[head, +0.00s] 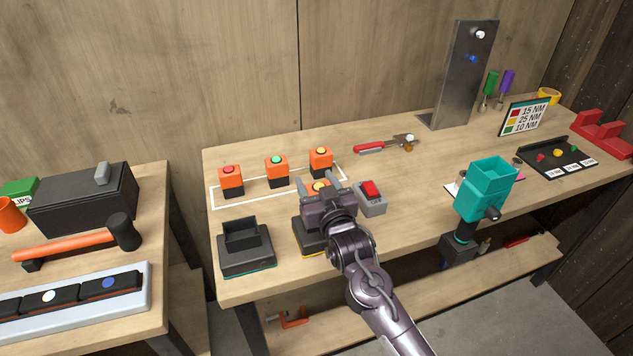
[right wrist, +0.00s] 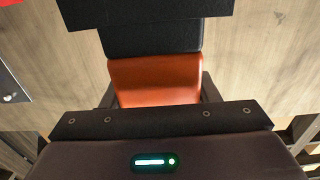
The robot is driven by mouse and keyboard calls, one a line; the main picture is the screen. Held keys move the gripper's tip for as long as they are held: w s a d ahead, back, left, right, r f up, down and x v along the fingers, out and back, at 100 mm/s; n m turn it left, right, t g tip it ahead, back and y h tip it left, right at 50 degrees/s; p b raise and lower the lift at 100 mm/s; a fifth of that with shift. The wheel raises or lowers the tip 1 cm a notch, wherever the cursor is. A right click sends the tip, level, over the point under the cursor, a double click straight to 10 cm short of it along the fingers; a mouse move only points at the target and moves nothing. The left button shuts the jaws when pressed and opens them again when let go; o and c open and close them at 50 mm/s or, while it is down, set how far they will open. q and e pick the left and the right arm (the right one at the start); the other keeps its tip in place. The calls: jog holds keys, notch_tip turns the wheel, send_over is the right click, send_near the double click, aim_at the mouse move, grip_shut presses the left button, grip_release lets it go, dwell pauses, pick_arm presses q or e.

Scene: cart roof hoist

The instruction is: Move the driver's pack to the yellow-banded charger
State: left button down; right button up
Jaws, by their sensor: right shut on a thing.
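My right gripper (head: 330,192) is shut on an orange pack with an amber top (head: 318,187). In the right wrist view, the pack (right wrist: 155,80) shows orange with a black part, between the dark fingers. The gripper is over the back of the yellow-banded charger (head: 308,238), which it partly hides. I cannot tell whether the pack touches the charger. The teal driver (head: 485,195) is at the bench's front edge, its dark handle and foot pointing down. My left gripper is not in view.
A teal-banded charger (head: 246,258) stands empty to the left. Orange packs with red (head: 231,182), green (head: 276,168) and amber (head: 320,160) tops stand by a white outline. A grey box with a red switch (head: 370,199) is close right of my gripper.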

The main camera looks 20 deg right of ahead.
jog(key=shift+f+b, duration=0.45)
jog(key=shift+f, duration=0.25)
jog(key=o, duration=1.2)
jog(key=shift+o, duration=0.3)
jog(key=shift+f, duration=0.1)
jog(key=s+b, duration=0.1)
jog(key=s, duration=0.5)
jog(key=shift+s+d+b, duration=0.1)
jog(key=shift+s+b, duration=0.2)
jog(key=shift+s, duration=0.65)
